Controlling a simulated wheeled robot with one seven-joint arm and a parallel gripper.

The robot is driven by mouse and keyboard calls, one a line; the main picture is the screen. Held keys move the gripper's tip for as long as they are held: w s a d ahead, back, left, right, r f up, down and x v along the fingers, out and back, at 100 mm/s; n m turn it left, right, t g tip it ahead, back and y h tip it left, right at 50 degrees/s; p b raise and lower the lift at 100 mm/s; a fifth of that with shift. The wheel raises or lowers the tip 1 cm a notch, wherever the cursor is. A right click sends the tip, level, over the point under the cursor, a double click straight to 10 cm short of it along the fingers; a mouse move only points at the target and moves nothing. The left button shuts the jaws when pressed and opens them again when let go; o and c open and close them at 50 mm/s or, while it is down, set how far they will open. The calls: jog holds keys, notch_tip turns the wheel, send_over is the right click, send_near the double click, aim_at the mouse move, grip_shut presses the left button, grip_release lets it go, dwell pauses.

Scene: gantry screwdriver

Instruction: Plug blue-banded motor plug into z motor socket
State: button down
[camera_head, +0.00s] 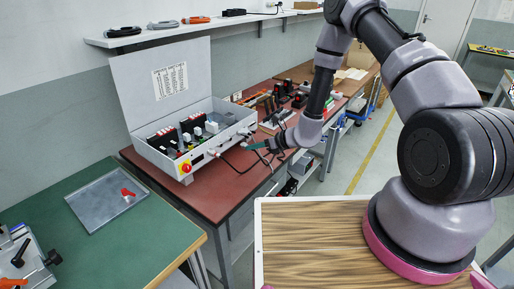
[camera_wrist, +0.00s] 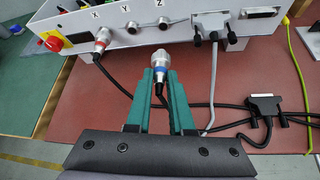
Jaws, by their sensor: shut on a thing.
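The blue-banded motor plug (camera_wrist: 161,60) is silver with a blue ring and a black cable trailing back. My gripper (camera_wrist: 163,74) has green fingers shut on it, with its silver end showing past the fingertips. The z motor socket (camera_wrist: 162,22) is a small round socket under the letter Z on the control box front (camera_wrist: 70,57). The plug is apart from it, in front of and below it in the wrist view. In the head view my gripper (camera_head: 262,147) is right of the control box (camera_head: 198,161); the plug is too small to make out there.
A red-banded plug (camera_wrist: 102,37) sits in the X socket, and the Y socket (camera_wrist: 131,27) is empty. A grey connector (camera_wrist: 207,28) with a cable is right of Z. A loose black connector (camera_wrist: 264,106) and cables lie on the red tabletop (camera_wrist: 285,70). A red emergency button (camera_wrist: 53,43) is at left.

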jog(key=shift+w+a, duration=0.8)
jog(key=shift+a, duration=0.25)
jog(key=shift+w+a, duration=0.8)
jog(key=shift+a, duration=0.2)
jog(key=shift+w+a, duration=0.45)
jog(key=shift+a, duration=0.1)
dwell(0.9)
jog(key=c, duration=0.7)
grip_release()
jog(key=shift+v, duration=2.75)
